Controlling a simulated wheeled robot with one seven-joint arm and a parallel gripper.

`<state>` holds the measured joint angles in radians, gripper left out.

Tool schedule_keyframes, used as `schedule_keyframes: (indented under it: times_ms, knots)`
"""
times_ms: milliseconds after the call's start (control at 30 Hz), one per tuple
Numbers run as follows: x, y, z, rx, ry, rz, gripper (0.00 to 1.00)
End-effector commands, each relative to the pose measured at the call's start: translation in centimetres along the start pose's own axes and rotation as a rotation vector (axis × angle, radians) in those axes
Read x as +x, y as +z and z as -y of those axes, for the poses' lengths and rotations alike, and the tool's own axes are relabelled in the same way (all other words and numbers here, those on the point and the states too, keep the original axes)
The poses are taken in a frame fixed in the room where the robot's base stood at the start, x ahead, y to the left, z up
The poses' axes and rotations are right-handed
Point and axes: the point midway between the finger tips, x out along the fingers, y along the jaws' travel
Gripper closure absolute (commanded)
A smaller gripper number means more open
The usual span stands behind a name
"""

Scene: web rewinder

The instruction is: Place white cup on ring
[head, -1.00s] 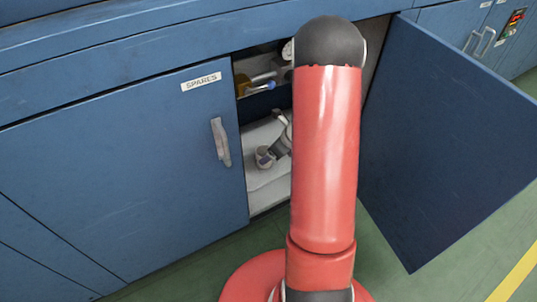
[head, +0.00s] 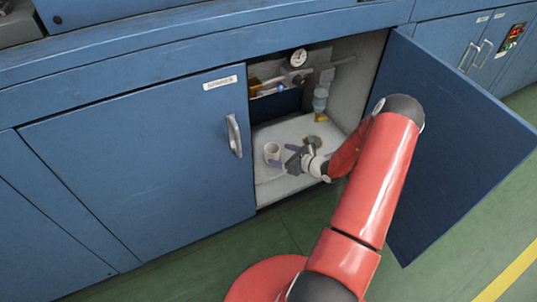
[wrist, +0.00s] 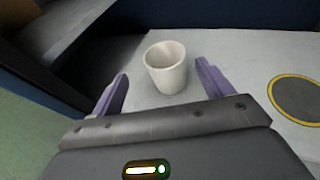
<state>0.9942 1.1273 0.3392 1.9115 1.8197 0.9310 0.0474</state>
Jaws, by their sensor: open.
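The white cup (head: 272,152) stands upright on the pale floor of the open cabinet, and it also shows in the wrist view (wrist: 166,68). My gripper (head: 284,156) is open, just to the right of the cup in the head view. In the wrist view its two purple fingers (wrist: 161,72) stand apart on either side of the cup, whose near base lies a little beyond the gripper body. I cannot tell whether a finger touches it. The ring (wrist: 298,97), a yellow outline around a dark disc, lies flat on the floor to the right of the cup.
The blue cabinet door (head: 450,140) stands open on the right. The closed SPARES door (head: 140,165) borders the opening on the left. A gauge (head: 298,57) and pipe fittings hang in the upper part of the cabinet. The floor between cup and ring looks clear.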

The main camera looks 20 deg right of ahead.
Motion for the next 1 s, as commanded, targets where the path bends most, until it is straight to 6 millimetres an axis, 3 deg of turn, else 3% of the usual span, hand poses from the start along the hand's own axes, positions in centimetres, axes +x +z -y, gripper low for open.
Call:
schedule_keyframes:
  times_ms: [367,600,900,1000]
  knots:
    - [3.8,0.3,0.5,-0.001,-0.010,0.015,0.21]
    - [7.2,0.5,0.8,0.000,-0.009,0.014,0.21]
    - [7.8,0.6,0.9,0.000,-0.011,0.013,0.21]
    - [7.8,0.6,0.9,0.000,-0.011,0.013,0.32]
